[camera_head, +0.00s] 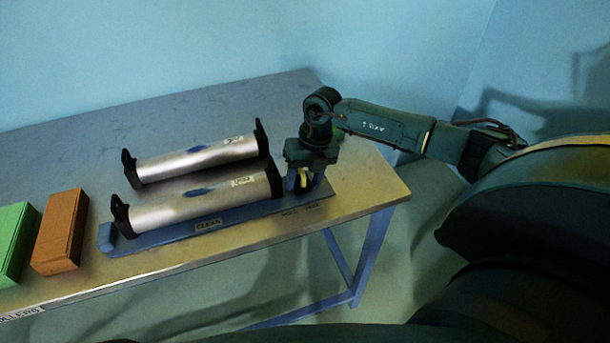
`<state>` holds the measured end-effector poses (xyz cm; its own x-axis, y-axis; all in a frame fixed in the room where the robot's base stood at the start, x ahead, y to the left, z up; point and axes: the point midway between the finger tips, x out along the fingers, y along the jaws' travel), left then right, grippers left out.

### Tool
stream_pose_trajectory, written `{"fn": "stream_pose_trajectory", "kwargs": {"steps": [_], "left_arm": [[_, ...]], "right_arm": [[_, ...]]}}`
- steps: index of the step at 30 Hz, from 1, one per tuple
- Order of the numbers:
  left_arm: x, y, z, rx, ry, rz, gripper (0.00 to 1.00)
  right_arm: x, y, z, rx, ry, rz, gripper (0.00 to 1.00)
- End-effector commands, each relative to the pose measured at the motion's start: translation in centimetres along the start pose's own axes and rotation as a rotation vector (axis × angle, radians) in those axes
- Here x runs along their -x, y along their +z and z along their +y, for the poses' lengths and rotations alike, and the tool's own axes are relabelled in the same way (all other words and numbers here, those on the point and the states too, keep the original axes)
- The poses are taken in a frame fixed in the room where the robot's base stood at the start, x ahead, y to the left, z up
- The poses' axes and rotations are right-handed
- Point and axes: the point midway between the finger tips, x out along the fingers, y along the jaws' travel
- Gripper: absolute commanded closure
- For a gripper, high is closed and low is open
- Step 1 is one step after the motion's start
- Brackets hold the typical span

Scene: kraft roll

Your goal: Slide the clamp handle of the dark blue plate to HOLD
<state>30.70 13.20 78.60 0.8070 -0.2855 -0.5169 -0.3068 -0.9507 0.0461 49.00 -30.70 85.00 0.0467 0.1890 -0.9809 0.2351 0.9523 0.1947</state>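The dark blue plate (152,240) lies along the front of the table under a silver roller (205,203) held between black end brackets. It has a small label on its front edge. My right gripper (304,184) points down at the plate's right end. A small pale yellow piece (303,176), possibly the clamp handle, shows between its fingers. I cannot tell whether the fingers touch it. Small dark lettering (300,212) is on the table edge just below the gripper, too small to read surely. My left gripper is not in view.
A second silver roller (195,160) with black brackets lies behind the first. An orange block (60,232) and a green block (14,240) stand at the left. The table (375,185) is bare at its right end and along the back.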

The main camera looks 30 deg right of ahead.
Motion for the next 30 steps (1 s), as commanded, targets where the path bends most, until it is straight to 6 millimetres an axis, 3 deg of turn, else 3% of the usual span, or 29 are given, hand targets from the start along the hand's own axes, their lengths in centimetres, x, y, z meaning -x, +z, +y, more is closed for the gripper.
{"fn": "stream_pose_trajectory", "kwargs": {"steps": [12,30], "left_arm": [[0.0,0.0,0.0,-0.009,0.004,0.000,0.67],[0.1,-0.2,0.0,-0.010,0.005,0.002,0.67]], "right_arm": [[0.1,0.0,0.0,-0.001,0.000,0.000,0.83],[-0.3,0.0,1.6,-0.002,0.003,0.000,0.83]]}}
